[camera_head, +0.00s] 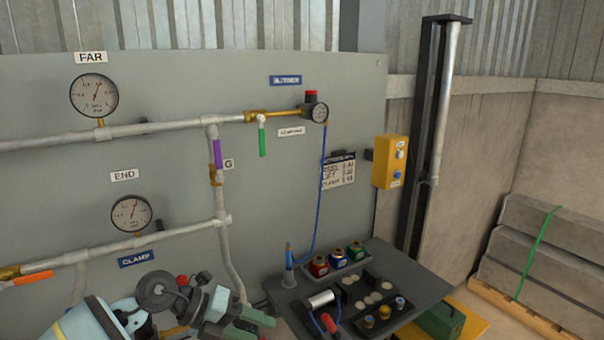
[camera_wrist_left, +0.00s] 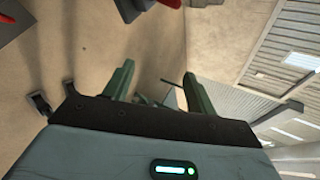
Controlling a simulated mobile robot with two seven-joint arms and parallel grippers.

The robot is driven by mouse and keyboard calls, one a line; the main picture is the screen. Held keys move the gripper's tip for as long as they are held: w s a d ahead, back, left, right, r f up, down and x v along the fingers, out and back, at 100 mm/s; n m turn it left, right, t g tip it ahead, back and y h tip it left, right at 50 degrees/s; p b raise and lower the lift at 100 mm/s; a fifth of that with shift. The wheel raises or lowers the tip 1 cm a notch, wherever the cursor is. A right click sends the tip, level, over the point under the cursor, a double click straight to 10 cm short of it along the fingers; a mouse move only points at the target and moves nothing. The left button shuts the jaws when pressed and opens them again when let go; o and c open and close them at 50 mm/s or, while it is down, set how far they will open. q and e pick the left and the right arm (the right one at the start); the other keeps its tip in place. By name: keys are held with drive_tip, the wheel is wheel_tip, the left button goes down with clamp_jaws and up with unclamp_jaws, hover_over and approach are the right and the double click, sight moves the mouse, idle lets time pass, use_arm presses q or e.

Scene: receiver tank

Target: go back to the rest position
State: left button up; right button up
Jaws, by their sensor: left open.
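My left arm comes in at the bottom left of the head view, in front of the grey panel. My left gripper (camera_head: 252,324) is at the bottom edge, left of the dark work table (camera_head: 420,283). In the left wrist view, the left gripper (camera_wrist_left: 160,82) has its two green fingers apart with nothing held between them. My right gripper is in neither view.
The grey panel (camera_head: 270,190) carries pipes, a far gauge (camera_head: 94,95), an end gauge (camera_head: 131,213) and coloured valve handles. The table holds coloured jars (camera_head: 337,259) and small parts. A yellow box (camera_head: 390,162) and black column (camera_head: 421,140) stand right.

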use_arm(q)
drive_tip(key=s+d+r+n+t+h, duration=0.3)
drive_tip(key=d+r+n+t+h, duration=0.25)
drive_tip(key=n+t, duration=0.45)
drive_tip(key=s+a+f+n+t+y, duration=0.2)
drive_tip(key=s+a+f+n+y, duration=0.1)
drive_tip(key=a+f+n+y, duration=0.55)
drive_tip(key=s+a+f+n+t+y, duration=0.25)
drive_tip(key=a+f+n+y, duration=0.35)
drive_tip(key=n, duration=0.5)
drive_tip(key=s+a+f+n+g+y, duration=0.1)
drive_tip(key=s+a+f+n+g, duration=0.1)
drive_tip(key=s+f+g, duration=0.3)
drive_tip(key=s+a+f+n+g+y, duration=0.1)
drive_tip(key=s+f+n+g+y, duration=0.1)
drive_tip(key=s, duration=0.6)
drive_tip(key=s+a+f+n+g+h, duration=0.15)
drive_tip(key=s+g, duration=0.25)
drive_tip(key=s, duration=0.6)
drive_tip(key=s+f+g+y, duration=0.15)
drive_tip(key=s+g, duration=0.25)
drive_tip(key=s, duration=0.5)
drive_tip(key=w+d+f+t+h, duration=0.2)
drive_tip(key=w+f+t, duration=0.4)
drive_tip(key=f, duration=0.4)
drive_tip(key=shift+w+d+t+h, duration=0.15)
drive_tip(key=shift+d+t+h, duration=0.3)
drive_tip(key=shift+t, duration=0.4)
